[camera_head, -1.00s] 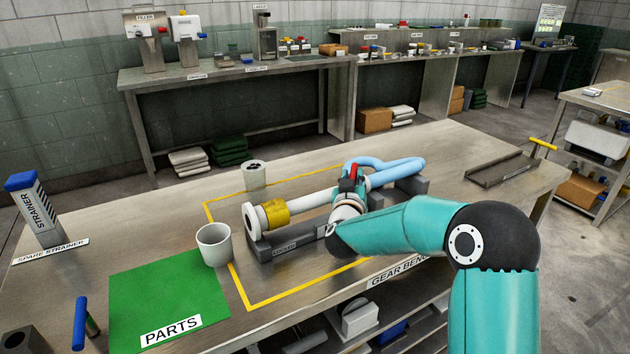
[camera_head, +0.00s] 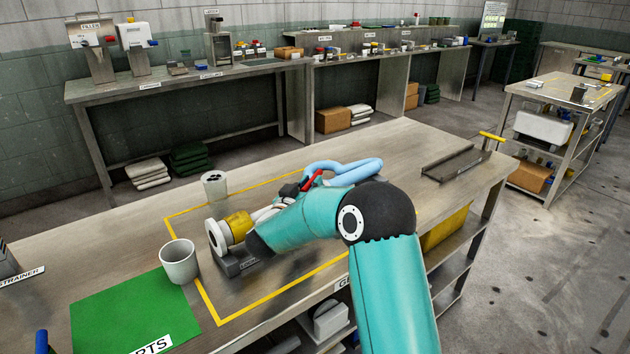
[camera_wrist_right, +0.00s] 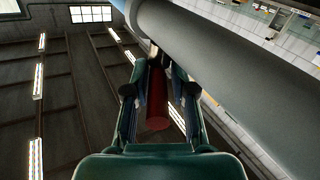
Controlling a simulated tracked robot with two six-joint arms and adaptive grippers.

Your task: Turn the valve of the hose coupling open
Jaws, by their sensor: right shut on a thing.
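The hose coupling lies on the gear bench, with a yellow band (camera_head: 238,225) and white end flange (camera_head: 216,238) at its left and a looped light-blue hose (camera_head: 345,170) behind. Its red valve lever (camera_head: 313,180) shows above my right arm, slanting up to the right. My right arm covers the middle of the coupling and most of the gripper in the head view. In the right wrist view, my right gripper (camera_wrist_right: 158,80) is shut on the red lever (camera_wrist_right: 157,105), under a large grey pipe (camera_wrist_right: 225,60). My left gripper is not in view.
A white cup (camera_head: 179,262) stands left of the coupling and another white cylinder (camera_head: 214,185) behind it. A green parts mat (camera_head: 130,312) lies front left. A dark metal tray (camera_head: 455,163) lies at the right; the bench between it and the hose is clear.

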